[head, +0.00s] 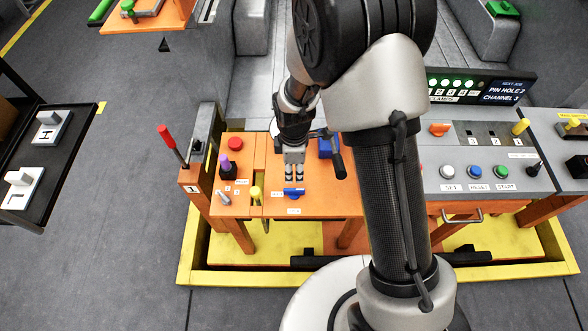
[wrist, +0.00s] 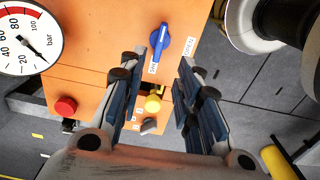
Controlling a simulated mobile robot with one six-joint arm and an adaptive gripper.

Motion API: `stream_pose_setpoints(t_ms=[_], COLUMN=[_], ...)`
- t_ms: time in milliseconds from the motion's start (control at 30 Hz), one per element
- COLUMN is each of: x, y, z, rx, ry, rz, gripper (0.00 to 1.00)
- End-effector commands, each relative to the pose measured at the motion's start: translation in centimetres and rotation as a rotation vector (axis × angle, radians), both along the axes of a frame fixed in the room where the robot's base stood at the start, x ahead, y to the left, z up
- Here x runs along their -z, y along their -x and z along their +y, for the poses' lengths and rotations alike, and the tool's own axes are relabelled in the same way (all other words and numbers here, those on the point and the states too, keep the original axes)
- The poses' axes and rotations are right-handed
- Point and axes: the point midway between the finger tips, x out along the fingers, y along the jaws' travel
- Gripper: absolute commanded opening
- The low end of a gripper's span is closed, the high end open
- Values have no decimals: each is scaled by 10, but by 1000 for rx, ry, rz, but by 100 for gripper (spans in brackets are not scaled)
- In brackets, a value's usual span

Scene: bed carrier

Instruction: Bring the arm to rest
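My gripper (head: 293,178) hangs above the orange console (head: 330,208) in the head view, fingers pointing down. In the wrist view its two fingers (wrist: 157,75) stand apart with nothing held between them. A blue lever knob (wrist: 159,44) lies beyond the fingertips; it also shows just below the gripper in the head view (head: 293,192). The fingers look apart from it, though the exact gap is hard to judge. A yellow knob (wrist: 152,104) shows between the fingers in the wrist view. My arm hides part of the console's middle.
A red button (head: 235,144), purple knob (head: 227,168), yellow lever (head: 256,194) and red-handled lever (head: 167,138) stand on the left. A pressure gauge (wrist: 28,38) is near the gripper. A grey panel (head: 480,165) with buttons is on the right. Grey floor lies open at front left.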

Motion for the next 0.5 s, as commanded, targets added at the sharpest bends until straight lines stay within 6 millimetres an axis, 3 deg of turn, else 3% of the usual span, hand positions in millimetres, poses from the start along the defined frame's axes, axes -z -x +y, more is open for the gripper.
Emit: stream_pose_setpoints(t_ms=[367, 500], x=[-1, -24], y=[0, -2], z=[0, -5], rx=[2, 63], ry=[0, -7], rz=[-1, -22], gripper=[31, 31])
